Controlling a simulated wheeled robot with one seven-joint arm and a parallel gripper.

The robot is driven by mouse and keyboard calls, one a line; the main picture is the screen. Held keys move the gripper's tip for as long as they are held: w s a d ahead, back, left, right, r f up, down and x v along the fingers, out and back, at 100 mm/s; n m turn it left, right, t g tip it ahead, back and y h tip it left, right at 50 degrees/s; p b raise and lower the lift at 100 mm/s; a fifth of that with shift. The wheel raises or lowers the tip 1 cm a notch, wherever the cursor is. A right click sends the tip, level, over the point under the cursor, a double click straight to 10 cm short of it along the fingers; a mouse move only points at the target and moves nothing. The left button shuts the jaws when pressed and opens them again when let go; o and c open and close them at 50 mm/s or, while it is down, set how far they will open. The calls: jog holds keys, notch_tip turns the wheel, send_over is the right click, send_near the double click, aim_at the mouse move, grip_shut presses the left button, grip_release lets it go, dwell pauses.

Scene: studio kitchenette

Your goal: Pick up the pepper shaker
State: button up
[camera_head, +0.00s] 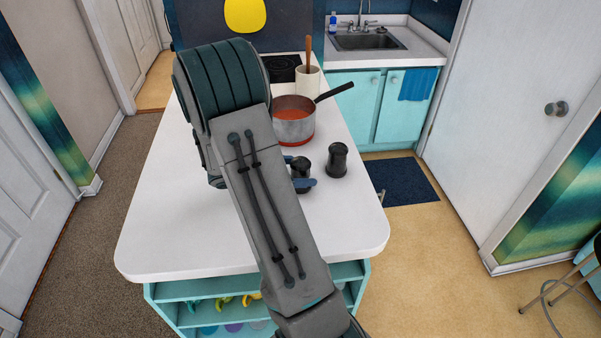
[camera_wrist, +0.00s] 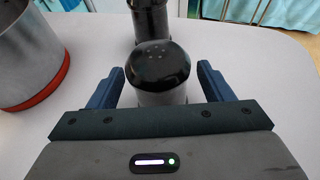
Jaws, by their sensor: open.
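A shaker (camera_wrist: 158,68) with a glossy black holed cap and a greyish lower body stands upright between the blue fingers of my gripper (camera_wrist: 160,75) in the wrist view. My gripper is open, with a gap on both sides of the cap. In the head view this shaker (camera_head: 300,166) is partly hidden by my arm and fingers. A second, dark shaker (camera_head: 337,160) stands upright just to its right; it also shows beyond the first in the wrist view (camera_wrist: 150,22). I cannot tell from labels which one holds pepper.
A metal pot (camera_head: 294,124) with red contents and a dark handle stands close behind the shakers. A cream crock (camera_head: 308,80) with a wooden utensil stands farther back. The white countertop (camera_head: 345,235) is clear toward its front right corner.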

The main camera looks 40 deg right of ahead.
jog(key=shift+x, duration=1.15)
jog(key=c, duration=1.1)
jog(key=shift+c, duration=0.2)
jog(key=shift+r, duration=0.15)
